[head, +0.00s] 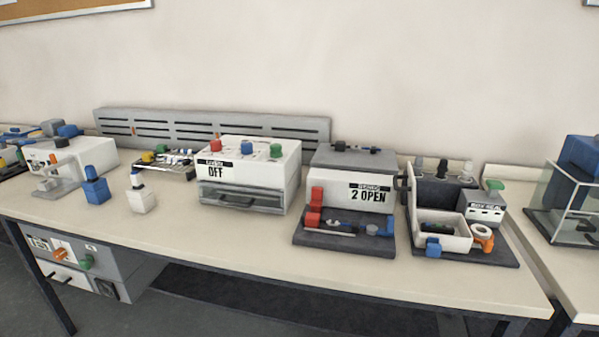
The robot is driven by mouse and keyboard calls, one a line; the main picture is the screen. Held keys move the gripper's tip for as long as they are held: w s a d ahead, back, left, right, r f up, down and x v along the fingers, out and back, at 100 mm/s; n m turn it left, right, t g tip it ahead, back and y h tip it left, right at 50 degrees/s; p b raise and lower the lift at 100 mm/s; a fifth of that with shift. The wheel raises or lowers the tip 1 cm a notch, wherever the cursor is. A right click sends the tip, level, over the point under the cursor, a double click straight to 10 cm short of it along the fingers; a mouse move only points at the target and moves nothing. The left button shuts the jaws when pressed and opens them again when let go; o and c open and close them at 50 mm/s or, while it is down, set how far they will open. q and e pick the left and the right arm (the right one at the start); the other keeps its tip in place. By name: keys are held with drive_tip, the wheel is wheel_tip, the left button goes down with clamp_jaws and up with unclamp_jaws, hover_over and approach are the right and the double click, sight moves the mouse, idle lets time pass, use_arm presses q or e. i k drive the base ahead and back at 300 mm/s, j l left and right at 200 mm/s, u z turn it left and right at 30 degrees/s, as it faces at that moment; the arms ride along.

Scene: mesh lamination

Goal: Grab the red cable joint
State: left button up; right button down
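I see no part marked as a cable joint. Red pieces (313,218) stand at the left front of the grey-and-white device labelled "2 OPEN" (345,192), on its dark base (345,240). I cannot tell whether one of them is the red cable joint. Another red part (215,145), knob-like, is on top of the white machine labelled "OFF" (249,172). Neither of my grippers shows in the head view.
The long beige table (300,268) has clear room along its front edge. Blue (95,187) and white (142,197) bottle-like items stand at the left.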

sight(312, 220)
drive_tip(key=i+j, duration=0.65)
drive_tip(key=i+j+z, duration=0.15)
drive_tip(key=z, duration=0.2)
drive_tip(key=i+j+z, duration=0.1)
drive_tip(key=j+z, duration=0.15)
drive_tip(key=z, duration=0.15)
drive_tip(key=j+z, duration=0.35)
drive_tip(key=i+l, duration=0.05)
